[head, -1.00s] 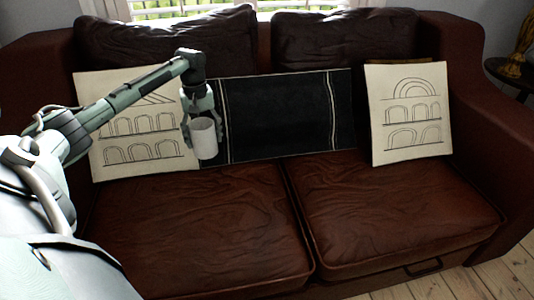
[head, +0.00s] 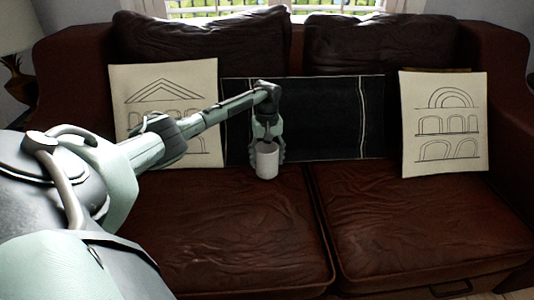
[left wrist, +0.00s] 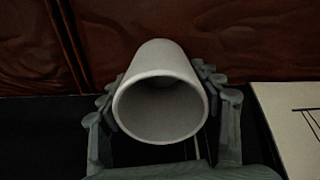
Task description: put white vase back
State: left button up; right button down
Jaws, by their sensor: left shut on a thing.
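The white vase (head: 267,162) is a plain cylinder with an open top, held in front of the sofa's dark middle cushion. My left gripper (head: 267,148) is shut on the vase, its fingers on either side. In the left wrist view the vase (left wrist: 160,85) shows its open mouth toward the camera, between the fingers of the left gripper (left wrist: 162,100). The inside looks empty, though its depth is dark. My right gripper is not in view.
A brown leather sofa (head: 220,235) fills the view. A black cushion (head: 335,115) leans between two cream cushions with arch drawings, one at left (head: 165,85) and one at right (head: 443,125). The seats are clear. A lamp (head: 15,35) stands at far left.

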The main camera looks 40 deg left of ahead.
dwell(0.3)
pick_arm(q)
jog(key=o, duration=1.4)
jog(key=shift+f, duration=0.1)
